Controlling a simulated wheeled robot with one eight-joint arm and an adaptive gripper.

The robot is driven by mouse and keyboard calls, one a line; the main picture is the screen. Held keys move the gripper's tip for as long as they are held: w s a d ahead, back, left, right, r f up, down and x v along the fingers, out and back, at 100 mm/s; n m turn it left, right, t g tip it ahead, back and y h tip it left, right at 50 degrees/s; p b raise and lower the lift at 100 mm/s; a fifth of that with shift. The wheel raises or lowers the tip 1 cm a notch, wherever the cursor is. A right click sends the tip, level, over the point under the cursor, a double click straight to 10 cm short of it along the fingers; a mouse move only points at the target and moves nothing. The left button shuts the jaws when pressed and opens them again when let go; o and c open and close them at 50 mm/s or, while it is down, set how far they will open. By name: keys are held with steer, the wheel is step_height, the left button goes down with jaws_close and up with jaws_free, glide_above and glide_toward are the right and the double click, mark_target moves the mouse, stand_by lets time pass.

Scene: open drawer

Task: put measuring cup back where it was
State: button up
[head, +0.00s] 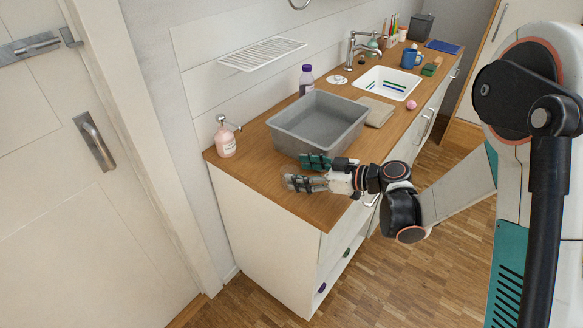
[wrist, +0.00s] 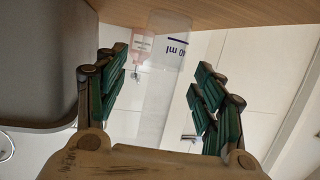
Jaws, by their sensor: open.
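A clear measuring cup (wrist: 158,95) shows in the wrist view as a see-through upright strip with dark "ml" print near its top. It lies between the two green-padded fingers of my gripper (wrist: 165,90), with gaps visible on both sides. My gripper is open. In the head view my gripper (head: 308,173) is at the front left of the wooden counter (head: 245,165), just in front of the grey basin. The cup is hard to make out there among the fingers, and its contact with the counter cannot be told.
The grey basin (head: 318,125) stands close behind my gripper. A pink soap bottle (head: 226,143) is at the left end, and a purple-capped bottle (head: 306,80) stands behind the basin. A cloth (head: 378,112) and white sink (head: 388,83) lie farther along. The counter's front-left corner is bare.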

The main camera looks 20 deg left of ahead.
steer(key=p+v, duration=0.2)
steer(key=v, duration=0.6)
steer(key=shift+d+r, duration=0.1)
steer(key=shift+r, duration=0.1)
steer(key=s+d+r+m+t+h, duration=0.1)
steer(key=s+d+r+m+h, duration=0.3)
steer(key=s+d, duration=0.3)
steer(key=s+d+r+m+t+h, duration=0.1)
steer(key=s+d+r+m+h, duration=0.2)
steer(key=d, duration=0.7)
steer(key=s+d+r+m+t+h, duration=0.2)
steer(key=s+d+r+m+h, duration=0.2)
steer(key=s+d+m+h, duration=0.3)
steer(key=s+d+m, duration=0.1)
steer(key=s, duration=0.3)
steer(key=shift+d+r+m, duration=0.15)
steer(key=shift+r+m, duration=0.15)
